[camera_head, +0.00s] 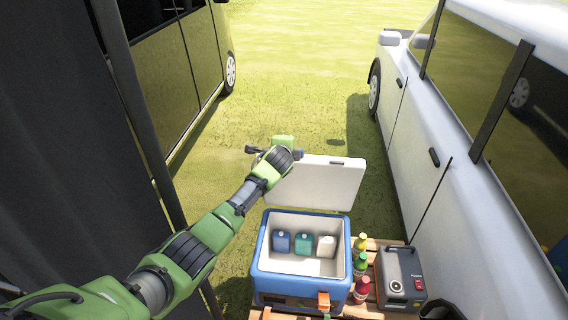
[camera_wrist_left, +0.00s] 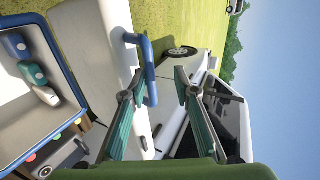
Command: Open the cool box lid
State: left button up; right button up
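The cool box (camera_head: 270,262) is blue with a white inside and stands in the lower middle of the head view. Its white lid (camera_head: 318,184) stands raised at the back, and the inside is exposed. My left gripper (camera_head: 276,150) is at the lid's upper left. In the left wrist view its fingers (camera_wrist_left: 158,88) are spread apart. The lid's blue handle (camera_wrist_left: 150,72) lies between them, nearer the left finger; I cannot tell if they touch. My right gripper is not recognisable in either view.
Blue, teal and white containers (camera_head: 303,243) sit inside the box. Several sauce-like bottles (camera_head: 360,265) and a grey device (camera_head: 401,278) stand beside it on a wooden pallet (camera_head: 378,243). A white vehicle (camera_head: 450,215) bounds the right; a dark van (camera_head: 175,70) stands left. Grass behind is free.

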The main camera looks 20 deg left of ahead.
pick_arm(q)
jog(key=s+d, duration=0.2)
jog(key=s, duration=0.6)
jog(key=shift+s, duration=0.4)
jog(key=shift+d+r, duration=0.1)
